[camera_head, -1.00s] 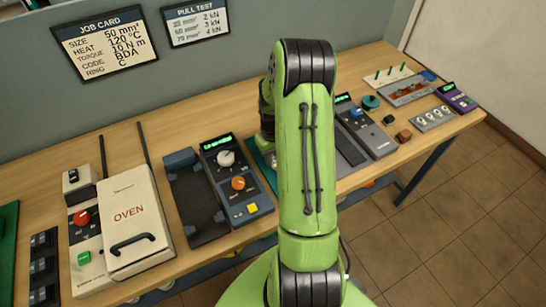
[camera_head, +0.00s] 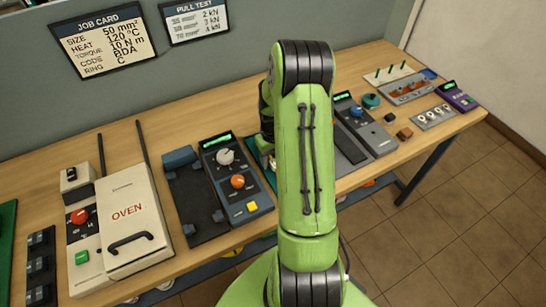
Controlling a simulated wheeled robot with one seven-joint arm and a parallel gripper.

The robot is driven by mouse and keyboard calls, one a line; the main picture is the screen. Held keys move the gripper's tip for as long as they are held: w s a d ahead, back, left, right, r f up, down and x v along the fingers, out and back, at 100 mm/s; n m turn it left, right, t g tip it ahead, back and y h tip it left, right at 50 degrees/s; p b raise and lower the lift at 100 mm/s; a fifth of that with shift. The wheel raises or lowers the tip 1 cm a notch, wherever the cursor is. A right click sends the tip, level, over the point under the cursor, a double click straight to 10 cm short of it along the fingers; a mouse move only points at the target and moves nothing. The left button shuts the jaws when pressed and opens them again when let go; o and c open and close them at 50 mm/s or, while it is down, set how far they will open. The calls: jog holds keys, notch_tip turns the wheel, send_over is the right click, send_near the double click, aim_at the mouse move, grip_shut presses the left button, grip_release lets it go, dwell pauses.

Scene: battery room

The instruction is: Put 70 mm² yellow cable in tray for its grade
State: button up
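I cannot make out the 70 mm² yellow cable. My green arm (camera_head: 308,160) stands across the middle of the picture and covers part of the bench. A bit of its far end shows at the arm's left edge, low over the bench beside the crimper-like unit with a green display (camera_head: 236,180). My gripper's fingers are hidden behind the arm, so what they hold does not show. A small patch of teal mat with pale and coloured bits (camera_head: 264,160) shows beside the arm. No grade label on any tray is readable.
The wooden bench (camera_head: 115,148) carries an oven (camera_head: 128,211), a dark fixture (camera_head: 193,203), a grey unit with a blue knob (camera_head: 365,125) and a purple meter (camera_head: 458,97). A job card (camera_head: 103,40) and pull test card (camera_head: 195,20) hang behind. Coloured items below are partly hidden.

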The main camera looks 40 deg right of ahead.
aim_at(273, 161)
notch_tip(273, 161, up, 13)
jog(key=p, duration=0.3)
jog(key=s+a+r+n+t+h, duration=0.1)
jog(key=s+a+r+n+t, duration=0.15)
jog(key=a+r, duration=0.95)
jog(key=s+a+r+t+y, duration=0.1)
jog(key=s+a+r+t, duration=0.2)
jog(key=s+a, duration=0.8)
jog(key=shift+s+r+n, duration=0.25)
jog(key=shift+s+n, duration=0.1)
jog(key=shift+s, duration=0.75)
jog(key=shift+a, duration=0.1)
jog(key=shift+c, duration=0.5)
